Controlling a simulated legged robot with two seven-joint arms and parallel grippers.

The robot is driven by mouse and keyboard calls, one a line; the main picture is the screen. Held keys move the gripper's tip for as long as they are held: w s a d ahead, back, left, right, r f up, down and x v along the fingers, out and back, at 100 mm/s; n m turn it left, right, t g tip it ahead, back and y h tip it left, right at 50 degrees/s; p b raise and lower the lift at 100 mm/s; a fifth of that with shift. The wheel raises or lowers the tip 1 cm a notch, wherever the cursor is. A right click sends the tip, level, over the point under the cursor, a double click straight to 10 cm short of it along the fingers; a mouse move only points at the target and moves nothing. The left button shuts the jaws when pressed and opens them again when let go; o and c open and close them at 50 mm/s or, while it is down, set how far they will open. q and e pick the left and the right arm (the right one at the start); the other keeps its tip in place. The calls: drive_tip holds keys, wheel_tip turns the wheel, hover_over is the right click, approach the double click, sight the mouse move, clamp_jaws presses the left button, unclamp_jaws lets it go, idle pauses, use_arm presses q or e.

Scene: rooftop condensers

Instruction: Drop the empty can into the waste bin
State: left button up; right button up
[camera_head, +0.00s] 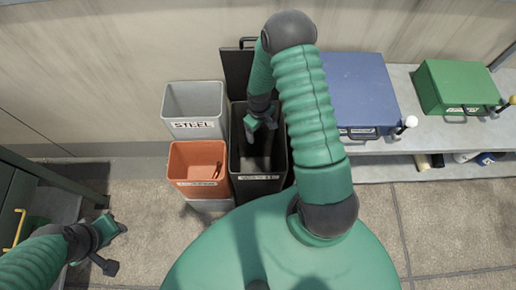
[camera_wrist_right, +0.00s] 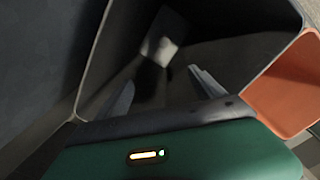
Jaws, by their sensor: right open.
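The dark waste bin (camera_head: 262,188) stands upright against the wall, with a pale label on its front and its dark lid raised behind. My right gripper (camera_head: 262,123) is over its opening, pointing down into it. In the right wrist view the fingers of my right gripper (camera_wrist_right: 163,90) are spread apart with nothing between them. A small pale, blurred shape (camera_wrist_right: 160,48) shows deep inside the bin; I cannot tell whether it is the empty can. No can shows clearly elsewhere. My left gripper (camera_head: 114,247) is low at the left, its fingers apart and empty.
A grey bin (camera_head: 195,129) marked STEEL and an orange bin (camera_head: 183,184) stand left of the waste bin. A blue box (camera_head: 353,90) and a green box (camera_head: 458,86) sit on a grey bench at the right. A dark cabinet stands at the far left. The floor at right is clear.

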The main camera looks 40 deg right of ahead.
use_arm(q)
drive_tip(key=shift+d+r+p, duration=0.15)
drive_tip(key=shift+r+p, duration=0.65)
drive_tip(key=shift+r, duration=0.05)
drive_tip(key=shift+d+r+p, duration=0.15)
drive_tip(key=shift+r+p, duration=0.65)
use_arm(e)
wheel_tip(320, 180, up, 17)
drive_tip(key=shift+f, duration=0.2)
